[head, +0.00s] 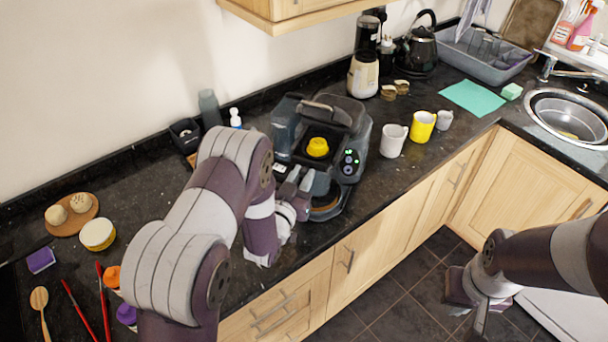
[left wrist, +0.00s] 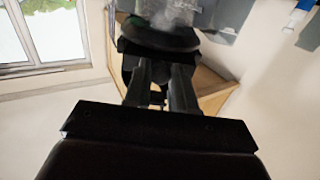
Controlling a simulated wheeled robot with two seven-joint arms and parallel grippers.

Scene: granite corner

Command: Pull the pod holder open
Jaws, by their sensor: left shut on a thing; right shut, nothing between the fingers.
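The coffee machine (head: 358,120) stands on the dark counter, with a yellow round piece (head: 317,147) in its dark square top recess. My left gripper (head: 303,182) is at the machine's front, below the yellow piece, shut on what looks like the pod holder; its own fingers and my wrist hide most of that part. In the left wrist view, the left fingers (left wrist: 160,90) close on a dark part below a rounded black piece (left wrist: 158,35). My right gripper (head: 480,312) is shut and empty, low over the floor at the right.
A white mug (head: 393,140) and a yellow mug (head: 421,126) stand right of the machine. A blender (head: 364,65) and a kettle (head: 416,48) are behind. A dark canister (head: 209,108) and a white bottle (head: 235,118) stand to the left. The wall cabinet (head: 290,14) overhangs the back.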

